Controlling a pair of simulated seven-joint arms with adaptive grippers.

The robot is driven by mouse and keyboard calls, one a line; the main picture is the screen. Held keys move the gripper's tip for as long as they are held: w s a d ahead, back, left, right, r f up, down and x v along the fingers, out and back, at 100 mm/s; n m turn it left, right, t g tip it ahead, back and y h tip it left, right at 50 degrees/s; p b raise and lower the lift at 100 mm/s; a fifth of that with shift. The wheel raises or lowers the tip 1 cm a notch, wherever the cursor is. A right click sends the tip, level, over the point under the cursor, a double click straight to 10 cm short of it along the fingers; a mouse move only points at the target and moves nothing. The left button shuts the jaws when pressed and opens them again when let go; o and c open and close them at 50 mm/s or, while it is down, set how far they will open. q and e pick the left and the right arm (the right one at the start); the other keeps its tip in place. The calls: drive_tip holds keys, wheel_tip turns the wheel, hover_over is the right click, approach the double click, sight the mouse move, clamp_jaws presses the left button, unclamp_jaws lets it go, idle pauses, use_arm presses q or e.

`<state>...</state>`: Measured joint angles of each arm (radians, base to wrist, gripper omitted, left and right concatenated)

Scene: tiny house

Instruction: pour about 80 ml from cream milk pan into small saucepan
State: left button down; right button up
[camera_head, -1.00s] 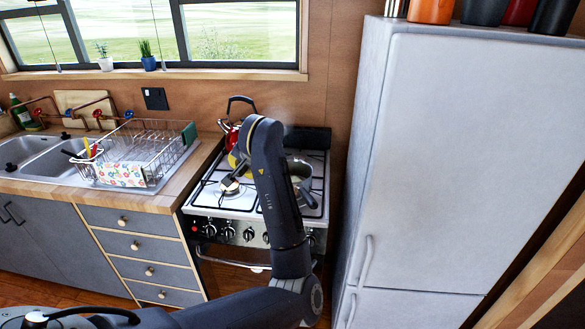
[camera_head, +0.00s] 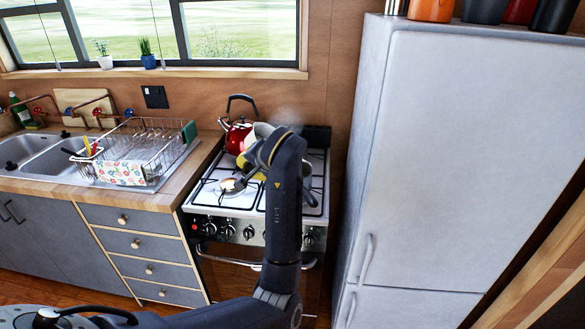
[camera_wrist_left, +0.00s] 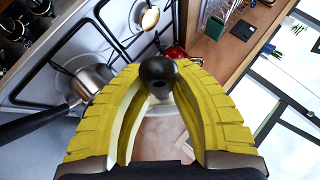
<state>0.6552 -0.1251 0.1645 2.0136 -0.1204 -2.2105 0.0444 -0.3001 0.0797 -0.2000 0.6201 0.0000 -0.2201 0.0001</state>
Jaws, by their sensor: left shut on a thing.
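The cream milk pan (camera_head: 259,132) shows in the head view over the back of the stove, partly behind my left wrist, and looks tilted. My left gripper (camera_wrist_left: 158,78) has its yellow fingers closed around the pan's black handle, whose round end shows between them in the wrist view. The small saucepan (camera_wrist_left: 90,80) is steel with a dark handle and sits on the stove, left of the fingers in the wrist view. In the head view my arm hides most of it. The milk pan's contents and any stream are hidden. My right gripper is not in view.
A red kettle (camera_head: 236,136) stands on the back left of the stove (camera_head: 205,205), close to the milk pan. A tall fridge (camera_head: 430,160) is at the right. A dish rack (camera_head: 150,150) and sink are left of the stove.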

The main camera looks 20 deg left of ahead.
use_arm(q)
drive_tip(key=shift+d, duration=0.15)
drive_tip(key=shift+f+p, duration=0.1)
drive_tip(key=shift+p, duration=0.35)
drive_tip(key=shift+d+f+y+p, duration=0.2)
drive_tip(key=shift+d+y+p, duration=0.3)
drive_tip(key=shift+d+p, duration=0.45)
drive_tip(key=shift+w+a+f+p, duration=0.1)
drive_tip(key=shift+f+p, duration=0.05)
drive_tip(key=shift+p, duration=1.1)
drive_tip(key=shift+f+m+y, duration=0.25)
drive_tip(key=shift+m+y, duration=0.05)
drive_tip(key=shift+y, duration=0.1)
idle(0.6)
